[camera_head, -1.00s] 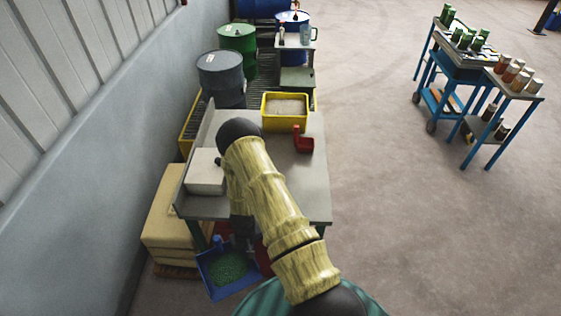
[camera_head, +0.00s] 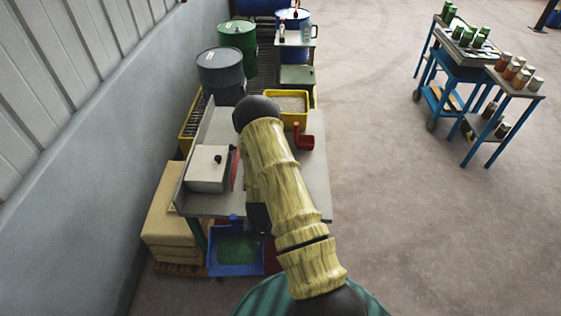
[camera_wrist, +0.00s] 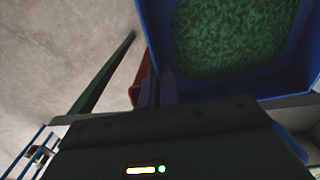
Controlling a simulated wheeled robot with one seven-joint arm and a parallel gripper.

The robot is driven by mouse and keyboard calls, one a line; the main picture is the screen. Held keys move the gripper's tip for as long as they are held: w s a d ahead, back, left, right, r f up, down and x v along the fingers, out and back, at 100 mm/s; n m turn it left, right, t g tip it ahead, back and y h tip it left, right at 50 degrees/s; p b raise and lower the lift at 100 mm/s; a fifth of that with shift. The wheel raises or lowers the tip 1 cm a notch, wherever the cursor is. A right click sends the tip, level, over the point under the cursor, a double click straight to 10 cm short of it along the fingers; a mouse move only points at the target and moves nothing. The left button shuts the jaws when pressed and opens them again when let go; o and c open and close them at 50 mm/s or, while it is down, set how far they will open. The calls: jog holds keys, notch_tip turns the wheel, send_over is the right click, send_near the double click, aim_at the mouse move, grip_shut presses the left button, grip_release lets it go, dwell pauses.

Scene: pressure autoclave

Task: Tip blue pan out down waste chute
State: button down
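The blue pan (camera_head: 212,262) holds a green granular load (camera_head: 238,249) and hangs low at the near end of the grey table. In the wrist view its blue wall (camera_wrist: 157,38) and the green load (camera_wrist: 235,35) fill the upper right, close to the fingers. My gripper (camera_wrist: 160,90) appears shut on the pan's edge, but the contact is dark. In the head view my arm hides most of the gripper. I cannot pick out a waste chute for certain.
Yellowish blocks (camera_head: 165,225) stand left of the pan. A red object (camera_head: 271,258) is right of it.

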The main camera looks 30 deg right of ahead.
jog(key=s+d+r+m, duration=0.4)
jog(key=d+r+m, duration=0.5)
jog(key=m, duration=0.1)
jog(key=s+d+r+m, duration=0.5)
jog(key=d+r+m, duration=0.5)
jog(key=shift+r+m, duration=0.3)
jog(key=shift+m, duration=0.1)
